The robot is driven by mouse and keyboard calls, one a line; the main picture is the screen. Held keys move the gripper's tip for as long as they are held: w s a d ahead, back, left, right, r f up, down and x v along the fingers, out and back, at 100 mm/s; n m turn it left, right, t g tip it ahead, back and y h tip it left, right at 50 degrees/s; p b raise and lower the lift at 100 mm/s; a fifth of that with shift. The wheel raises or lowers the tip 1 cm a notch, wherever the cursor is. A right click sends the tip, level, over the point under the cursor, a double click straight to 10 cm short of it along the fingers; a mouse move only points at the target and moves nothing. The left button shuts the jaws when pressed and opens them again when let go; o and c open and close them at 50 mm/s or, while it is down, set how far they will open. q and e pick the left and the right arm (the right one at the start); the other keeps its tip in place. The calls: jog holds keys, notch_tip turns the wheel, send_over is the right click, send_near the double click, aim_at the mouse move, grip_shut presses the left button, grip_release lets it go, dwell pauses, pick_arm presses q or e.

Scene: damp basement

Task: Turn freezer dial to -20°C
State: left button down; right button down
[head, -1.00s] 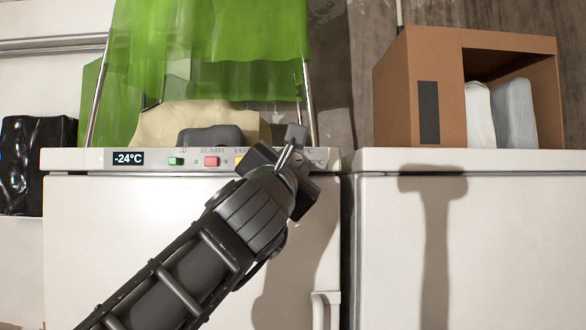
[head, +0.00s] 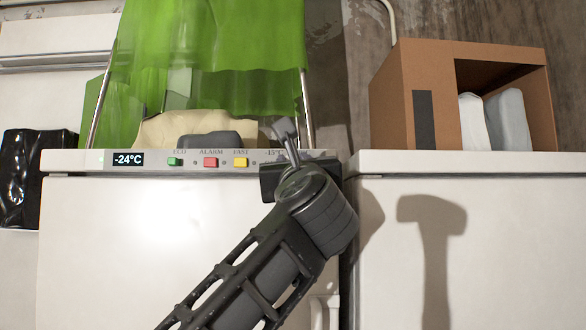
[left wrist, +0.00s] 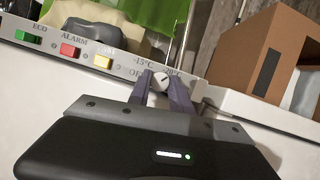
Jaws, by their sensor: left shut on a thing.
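The freezer (head: 150,240) is white, with a control strip along its top front edge. Its display (head: 128,159) reads -24°C. The dial (left wrist: 159,83) is a small pale round knob with a dark mark, near the right end of the strip in the left wrist view. Labels -15°C and OFF show left of it; a label to its right is partly covered. My left gripper (left wrist: 162,88) is shut on the dial, a finger on each side. In the head view my left gripper (head: 296,165) covers the dial. My right gripper is not in view.
Green (head: 174,161), red (head: 211,162) and yellow (head: 240,162) buttons sit left of the dial. Green plastic sheeting (head: 220,60) hangs behind. A second white cabinet (head: 500,240) stands to the right, bearing a brown box (head: 390,95). A black bag (head: 22,175) is at far left.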

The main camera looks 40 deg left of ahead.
pick_arm(q)
jog(key=shift+n+g+y, duration=0.3)
jog(key=shift+n+g, duration=0.2)
jog(key=shift+n, duration=0.6)
jog(key=c, duration=1.2)
grip_release()
jog(key=shift+o, duration=0.2)
jog(key=b+v, duration=0.3)
jog(key=v, duration=0.4)
jog(key=shift+s+d+f, duration=0.15)
jog(key=shift+s+d, duration=0.05)
jog(key=shift+d, duration=0.1)
